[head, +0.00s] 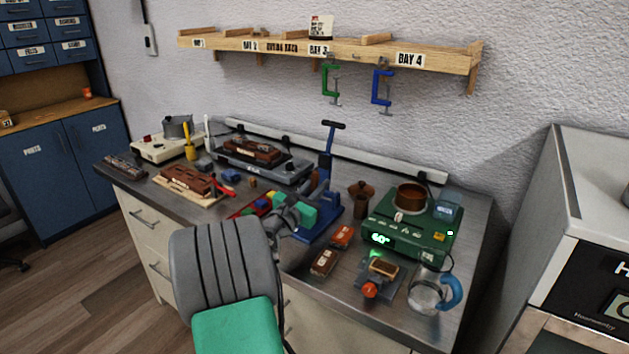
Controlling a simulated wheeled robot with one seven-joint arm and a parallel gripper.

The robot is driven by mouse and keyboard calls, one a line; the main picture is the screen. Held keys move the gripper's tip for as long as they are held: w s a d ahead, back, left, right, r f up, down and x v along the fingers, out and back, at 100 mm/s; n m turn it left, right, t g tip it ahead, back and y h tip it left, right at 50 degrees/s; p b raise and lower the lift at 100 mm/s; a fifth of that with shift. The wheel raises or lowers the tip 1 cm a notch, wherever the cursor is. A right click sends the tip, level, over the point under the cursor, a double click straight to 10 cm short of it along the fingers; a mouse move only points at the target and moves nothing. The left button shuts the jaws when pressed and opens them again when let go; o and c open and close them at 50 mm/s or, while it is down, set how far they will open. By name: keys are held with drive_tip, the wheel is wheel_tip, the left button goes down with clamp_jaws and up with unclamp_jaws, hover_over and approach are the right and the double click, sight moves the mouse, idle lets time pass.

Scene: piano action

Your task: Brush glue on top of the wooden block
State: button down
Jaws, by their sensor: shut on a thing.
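A small wooden block (383,267) with a pale top sits in a grey fixture with an orange-red knob, at the front right of the bench. A brown pot (411,196) stands on a green heater (385,232) with a lit display, behind the block. My gripper (290,216) appears as grey parts over the middle of the bench, left of the block and apart from it. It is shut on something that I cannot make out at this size. I cannot pick out a glue brush for certain.
A clear jug with a blue handle (427,291) stands right of the block. Two reddish-brown pieces (325,262) lie to its left. A blue press (325,185) rises behind my gripper. Clamps (381,88) hang from the wall shelf (440,60).

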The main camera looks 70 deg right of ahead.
drive_tip(key=shift+s, duration=0.15)
drive_tip(key=shift+w+f, duration=0.15)
drive_tip(key=shift+w, duration=0.8)
drive_tip(key=shift+s+r+p, duration=0.2)
drive_tip(key=shift+s+p, duration=0.45)
drive_tip(key=shift+s, duration=0.05)
drive_tip(key=shift+s+f, duration=0.15)
drive_tip(key=shift+s, duration=0.1)
